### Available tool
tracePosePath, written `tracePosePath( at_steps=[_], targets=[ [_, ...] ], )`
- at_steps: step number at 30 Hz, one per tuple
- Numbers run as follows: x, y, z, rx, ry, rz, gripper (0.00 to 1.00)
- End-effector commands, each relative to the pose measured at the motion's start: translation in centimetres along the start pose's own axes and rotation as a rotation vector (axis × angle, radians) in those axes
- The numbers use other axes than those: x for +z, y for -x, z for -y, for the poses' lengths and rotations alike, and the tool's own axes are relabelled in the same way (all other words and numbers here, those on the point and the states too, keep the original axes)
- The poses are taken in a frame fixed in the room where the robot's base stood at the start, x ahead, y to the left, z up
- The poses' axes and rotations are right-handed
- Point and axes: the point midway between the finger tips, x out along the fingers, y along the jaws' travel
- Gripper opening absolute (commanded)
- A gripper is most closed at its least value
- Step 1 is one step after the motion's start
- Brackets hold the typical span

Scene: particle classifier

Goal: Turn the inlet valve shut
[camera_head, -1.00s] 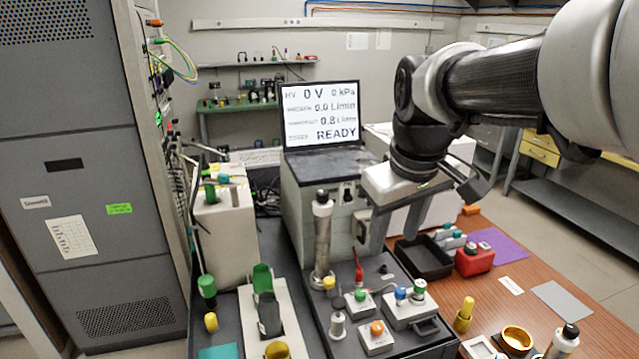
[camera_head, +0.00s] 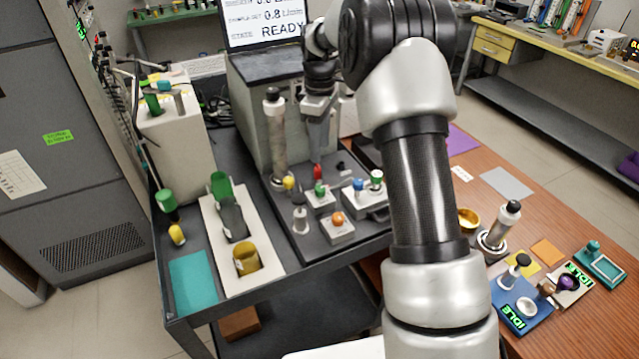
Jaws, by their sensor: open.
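My gripper (camera_head: 318,142) points down over the back of the dark instrument tray, and its jaws are open. A red-handled knob (camera_head: 317,172) stands just below the fingertips, and I cannot tell whether they touch it. Near it are a green knob (camera_head: 319,188), a blue knob (camera_head: 358,185), a second green knob (camera_head: 377,177) and an orange knob (camera_head: 338,218) on small white blocks. No readable label shows which one is the inlet valve. A teal-and-green lever fitting (camera_head: 163,88) sits on the white box at left.
A steel column (camera_head: 276,135) stands left of my gripper. A monitor (camera_head: 262,24) reads READY behind it. A holder with green, grey and yellow cups (camera_head: 262,285) lies left. My arm hides part of the wooden table (camera_head: 480,200). Blue and tan IDLE devices are at lower right.

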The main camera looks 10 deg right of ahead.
Motion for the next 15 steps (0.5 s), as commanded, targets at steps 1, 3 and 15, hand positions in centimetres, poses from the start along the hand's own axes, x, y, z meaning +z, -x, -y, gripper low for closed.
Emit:
tracePosePath(
  at_steps=[1, 3, 15],
  targets=[
    [0.1, -1.3, 0.1, -0.005, 0.000, 0.003, 0.43],
    [0.1, -2.8, 0.1, -0.004, 0.000, 0.003, 0.43],
    [0.0, -11.0, 0.1, -0.002, -0.002, 0.001, 0.43]
  ],
)
